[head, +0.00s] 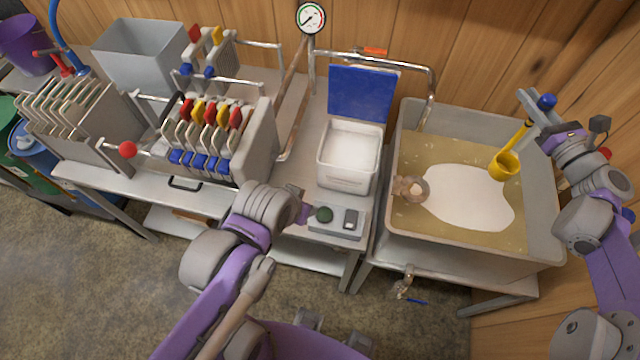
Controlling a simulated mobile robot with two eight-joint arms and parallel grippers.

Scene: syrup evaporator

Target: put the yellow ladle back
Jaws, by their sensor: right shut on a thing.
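The yellow ladle (504,166) is in the head view at the right, with its cup over the right side of the pan (548,225), above the tan liquid and the edge of the white foam. Its handle rises to my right gripper (530,116), which is shut on it near the upper end. Whether the cup touches the liquid I cannot tell. My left gripper (299,208) is near the small control box, left of the pan; its fingers are too hidden to show their state.
A white box (347,180) with a raised blue lid (362,93) stands left of the pan. A control box (338,222) sits in front of it. A filter press (260,140) stands further left.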

